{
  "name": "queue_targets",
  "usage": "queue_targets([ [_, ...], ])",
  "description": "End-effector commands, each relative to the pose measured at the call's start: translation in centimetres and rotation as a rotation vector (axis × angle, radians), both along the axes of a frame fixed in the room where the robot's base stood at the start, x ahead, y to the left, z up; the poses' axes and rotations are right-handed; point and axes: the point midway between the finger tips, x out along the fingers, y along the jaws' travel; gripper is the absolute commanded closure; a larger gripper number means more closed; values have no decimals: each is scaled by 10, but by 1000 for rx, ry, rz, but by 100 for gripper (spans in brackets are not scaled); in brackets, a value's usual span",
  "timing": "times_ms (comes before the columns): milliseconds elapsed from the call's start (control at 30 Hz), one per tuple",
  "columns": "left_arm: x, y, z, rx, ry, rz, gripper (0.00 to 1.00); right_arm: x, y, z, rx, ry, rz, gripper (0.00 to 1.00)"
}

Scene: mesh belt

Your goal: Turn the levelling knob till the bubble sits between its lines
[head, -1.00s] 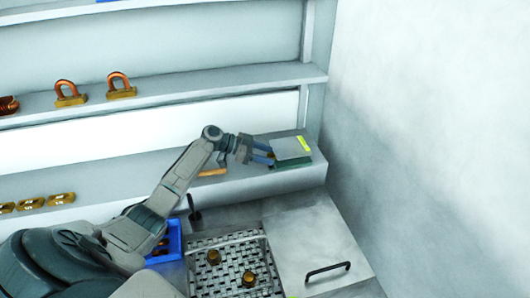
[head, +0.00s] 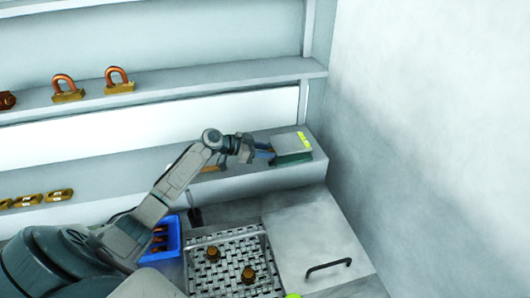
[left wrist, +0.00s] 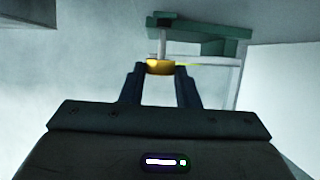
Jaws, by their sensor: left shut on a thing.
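The levelling device is a grey plate (head: 287,145) over a green base (head: 293,158), at the right end of the lower shelf. A bright yellow-green vial (head: 304,140) lies on the plate's right side; its bubble and lines are too small to make out. My left gripper (head: 268,153) reaches the device's left side. In the left wrist view, its fingers (left wrist: 160,72) are shut on the brass-coloured knob (left wrist: 160,66), which sits on a pale shaft below a green bracket (left wrist: 195,25). My right gripper is not in view.
Below the shelf are a woven metal mesh belt (head: 213,279) with brass pieces, a blue bin (head: 174,235) and a metal lid (head: 320,245) with a black handle. Padlocks (head: 118,80) stand on the upper shelf. A wall (head: 430,130) closes the right side.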

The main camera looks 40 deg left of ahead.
Motion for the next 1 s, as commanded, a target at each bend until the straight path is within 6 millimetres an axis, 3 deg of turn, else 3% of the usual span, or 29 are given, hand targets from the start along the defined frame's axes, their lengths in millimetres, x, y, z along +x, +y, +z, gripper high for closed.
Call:
queue_targets([
  [500,-4,-9,3,0,-5,416,94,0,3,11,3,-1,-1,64],
  [1000,-4,-14,1,-1,-1,672,94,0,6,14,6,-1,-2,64],
])
